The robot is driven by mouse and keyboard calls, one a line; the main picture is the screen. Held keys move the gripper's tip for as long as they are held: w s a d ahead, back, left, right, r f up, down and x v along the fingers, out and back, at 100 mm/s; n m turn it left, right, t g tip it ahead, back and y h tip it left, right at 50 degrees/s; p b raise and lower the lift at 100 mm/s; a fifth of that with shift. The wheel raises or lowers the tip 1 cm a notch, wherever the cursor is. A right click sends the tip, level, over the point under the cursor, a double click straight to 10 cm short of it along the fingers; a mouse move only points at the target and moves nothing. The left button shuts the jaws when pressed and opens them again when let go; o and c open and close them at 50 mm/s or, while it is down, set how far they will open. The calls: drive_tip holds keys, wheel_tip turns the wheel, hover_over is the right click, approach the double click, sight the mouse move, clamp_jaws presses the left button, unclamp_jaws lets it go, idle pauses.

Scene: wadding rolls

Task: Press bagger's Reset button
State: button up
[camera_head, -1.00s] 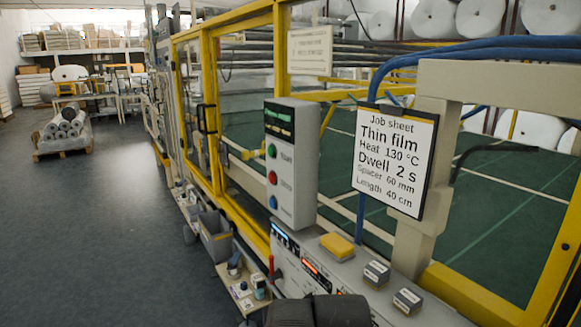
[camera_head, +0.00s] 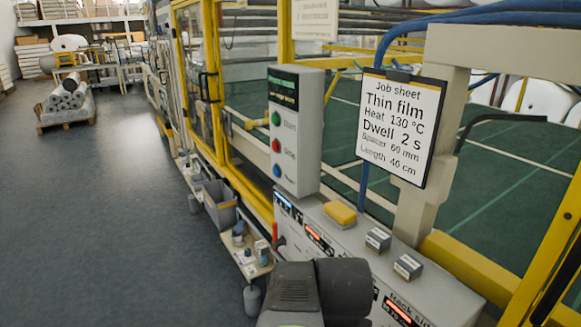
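A grey upright control box (camera_head: 312,140) stands in the middle of the head view, with a small dark screen with green text at its top. Its face has a green button (camera_head: 276,118), a red button (camera_head: 276,145) and, lowest, a blue button (camera_head: 277,171). The small labels beside them are too blurred to read surely, so I cannot confirm which one is Reset. Dark parts of my arm show at the bottom centre, below the box and in front of the console. My gripper's fingers are not visible. Nothing of mine touches the buttons.
A console (camera_head: 345,240) with glowing displays, a yellow block (camera_head: 340,213) and two small labelled blocks lies below the box. A job sheet (camera_head: 400,127) hangs to its right. A yellow-framed machine stands behind. A grey bin (camera_head: 220,208) stands left. Floor (camera_head: 95,220) at left is clear.

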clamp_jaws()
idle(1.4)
